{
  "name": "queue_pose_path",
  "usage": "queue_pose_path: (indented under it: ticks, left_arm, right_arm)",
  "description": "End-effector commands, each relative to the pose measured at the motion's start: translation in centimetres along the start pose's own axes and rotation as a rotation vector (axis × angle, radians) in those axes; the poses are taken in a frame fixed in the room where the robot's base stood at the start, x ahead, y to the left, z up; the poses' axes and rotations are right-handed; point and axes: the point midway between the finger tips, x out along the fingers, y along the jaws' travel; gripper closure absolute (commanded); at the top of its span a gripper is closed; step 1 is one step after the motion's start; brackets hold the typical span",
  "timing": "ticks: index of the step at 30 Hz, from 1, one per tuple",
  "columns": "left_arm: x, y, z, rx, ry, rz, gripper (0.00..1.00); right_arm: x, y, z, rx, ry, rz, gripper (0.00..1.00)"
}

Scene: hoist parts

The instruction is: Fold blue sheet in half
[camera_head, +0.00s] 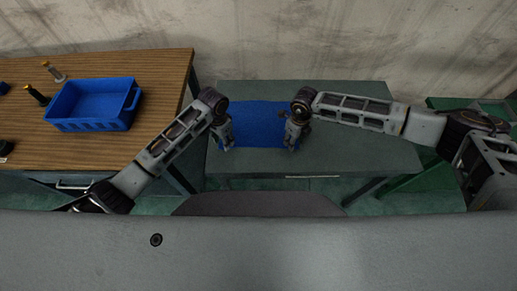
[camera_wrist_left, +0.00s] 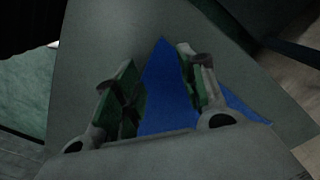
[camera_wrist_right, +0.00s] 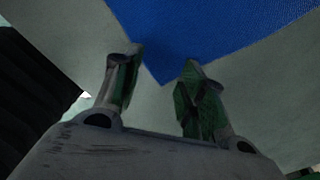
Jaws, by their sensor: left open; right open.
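The blue sheet (camera_head: 258,124) lies flat on the grey-green table (camera_head: 345,153) in the middle of the head view. My left gripper (camera_head: 226,146) is at the sheet's left side near its front corner. In the left wrist view a corner of the sheet (camera_wrist_left: 168,90) shows between the open fingers (camera_wrist_left: 155,85). My right gripper (camera_head: 291,146) is at the sheet's right side near its front corner. In the right wrist view a corner of the sheet (camera_wrist_right: 185,35) points between the open fingers (camera_wrist_right: 160,80). Both grippers are open and hold nothing. The grippers hide parts of the sheet's sides.
A wooden table (camera_head: 60,135) on the left carries a blue crate (camera_head: 92,124) and several small parts, among them a yellow-topped black one (camera_head: 37,95). A green structure (camera_head: 440,180) stands at the right. The grey table is bare around the sheet.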

Motion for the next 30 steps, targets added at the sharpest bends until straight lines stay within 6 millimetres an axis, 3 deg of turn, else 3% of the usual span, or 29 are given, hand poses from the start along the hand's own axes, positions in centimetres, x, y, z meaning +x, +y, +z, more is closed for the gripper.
queue_pose_path:
  ticks: [8, 30]
  left_arm:
    - [1.6, 0.0, 0.0, 0.001, 0.0, 0.001, 0.59]
    - [2.0, 0.0, 0.0, 0.0, 0.0, 0.0, 0.6]
  right_arm:
    - [1.6, 0.0, -0.1, -0.001, 0.001, 0.0, 0.59]
    - [2.1, 0.0, -0.1, 0.0, 0.001, 0.0, 0.6]
